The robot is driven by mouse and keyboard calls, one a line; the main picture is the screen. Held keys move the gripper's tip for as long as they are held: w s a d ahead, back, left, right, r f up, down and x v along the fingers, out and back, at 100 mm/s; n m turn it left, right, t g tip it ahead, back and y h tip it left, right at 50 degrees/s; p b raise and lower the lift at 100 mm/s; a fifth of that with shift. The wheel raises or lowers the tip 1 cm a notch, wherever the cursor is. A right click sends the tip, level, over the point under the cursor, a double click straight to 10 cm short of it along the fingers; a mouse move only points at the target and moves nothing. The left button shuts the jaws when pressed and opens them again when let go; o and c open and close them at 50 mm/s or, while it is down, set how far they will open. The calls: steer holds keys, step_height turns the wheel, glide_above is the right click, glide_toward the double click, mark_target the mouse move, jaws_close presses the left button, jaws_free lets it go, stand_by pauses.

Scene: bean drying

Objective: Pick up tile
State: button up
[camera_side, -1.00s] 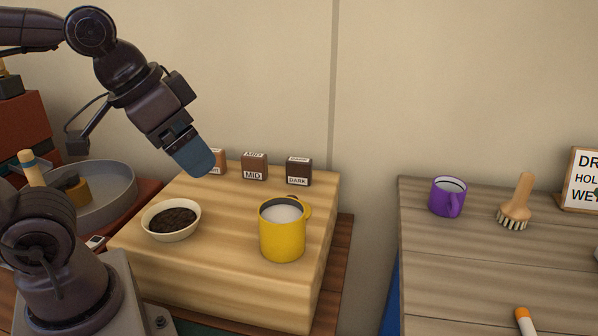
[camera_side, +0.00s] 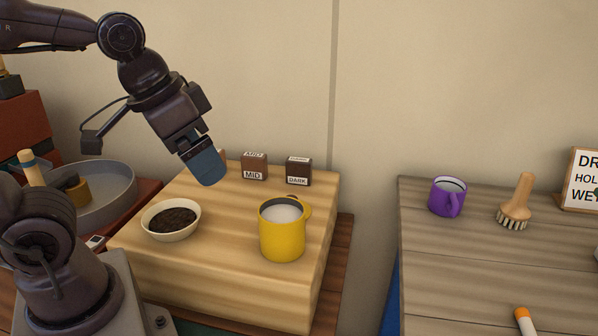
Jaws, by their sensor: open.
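Three small block-like tiles stand in a row at the back of the light wooden block. The middle one is the brown MID tile (camera_side: 254,167). The dark brown DARK tile (camera_side: 298,171) stands to its right. The left, lighter brown tile (camera_side: 222,157) is mostly hidden behind my gripper, and its label cannot be read. My gripper (camera_side: 211,181) has blue fingers and points down and to the right above the block, left of the MID tile. It is open, with nothing seen between the fingers.
A white bowl of dark beans (camera_side: 172,220) and a yellow mug (camera_side: 282,230) stand on the wooden block (camera_side: 225,262) in front of the tiles. A grey round pan (camera_side: 112,200) is at left. A purple mug (camera_side: 446,198) and a brush (camera_side: 517,203) are on the right table.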

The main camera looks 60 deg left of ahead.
steer(key=w+a+f+n+g, duration=0.1)
steer(key=w+a+f+n, duration=0.15)
steer(key=w, duration=0.25)
steer(key=w+a+f+n+g, duration=0.1)
steer(key=w+a, duration=0.2)
steer(key=w, duration=0.3)
steer(key=n+y, duration=0.3)
steer(key=n, duration=0.2)
glide_toward(299, 160)
steer(key=shift+t, duration=0.4)
steer(key=x, duration=0.7)
steer(key=shift+s+a+f, duration=0.15)
steer(key=shift+s+a, duration=0.1)
steer(key=shift+d+x, duration=0.1)
steer(key=shift+x, duration=1.35)
steer(key=shift+d+x, duration=0.15)
steer(key=shift+x, duration=1.25)
steer(key=shift+s+f, duration=0.15)
steer(key=c, duration=1.1)
